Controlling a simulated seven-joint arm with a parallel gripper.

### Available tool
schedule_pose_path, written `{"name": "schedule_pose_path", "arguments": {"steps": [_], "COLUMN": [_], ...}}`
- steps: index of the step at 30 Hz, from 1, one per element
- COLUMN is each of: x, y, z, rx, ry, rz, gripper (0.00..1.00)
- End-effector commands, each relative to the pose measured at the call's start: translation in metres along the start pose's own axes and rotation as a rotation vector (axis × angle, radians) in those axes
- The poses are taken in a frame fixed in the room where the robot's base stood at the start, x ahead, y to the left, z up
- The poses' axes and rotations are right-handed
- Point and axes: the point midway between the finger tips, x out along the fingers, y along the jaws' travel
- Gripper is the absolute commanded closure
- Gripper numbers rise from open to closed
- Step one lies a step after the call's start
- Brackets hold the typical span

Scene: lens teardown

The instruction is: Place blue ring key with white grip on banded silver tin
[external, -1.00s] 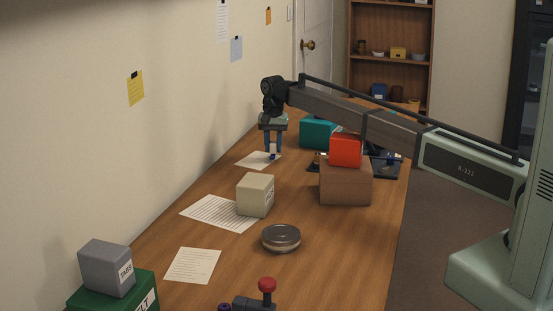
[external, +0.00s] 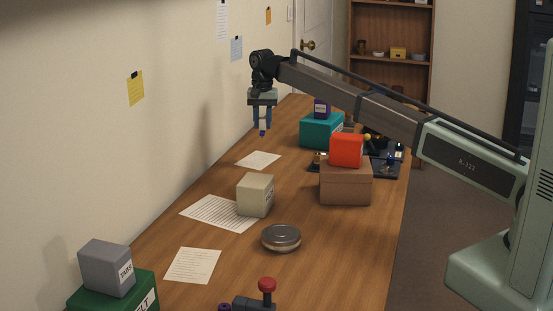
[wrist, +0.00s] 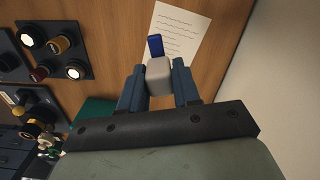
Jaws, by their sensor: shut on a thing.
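My gripper (external: 262,130) is raised above the back left of the table, near the wall. In the wrist view my gripper (wrist: 160,82) is shut on the white grip of the blue ring key (wrist: 156,45), whose blue end sticks out beyond the fingers. In the external view the key is mostly hidden between the fingers. The banded silver tin (external: 281,239) sits on the table at the front middle, apart from the gripper, with its round top bare.
A beige box (external: 255,195) stands behind the tin. A brown box (external: 346,183) bears a red block (external: 346,150). A teal box (external: 320,131) and dark trays of parts (wrist: 50,42) lie farther back. Papers lie along the wall side; the table around the tin is clear.

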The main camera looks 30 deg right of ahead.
Motion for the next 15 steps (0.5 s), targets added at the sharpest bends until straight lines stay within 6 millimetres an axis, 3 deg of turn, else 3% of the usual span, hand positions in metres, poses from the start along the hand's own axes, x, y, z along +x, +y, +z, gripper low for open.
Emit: {"name": "schedule_pose_path", "arguments": {"steps": [3, 9, 15], "x": [-0.006, -0.02, -0.033], "y": [-0.035, -0.082, -0.109], "z": [0.039, 0.112, 0.196], "rx": [-0.055, -0.147, -0.238], "ry": [0.0, 0.001, 0.001], "rz": [-0.001, -0.001, -0.001], "gripper": [0.99, 0.99, 0.99]}}
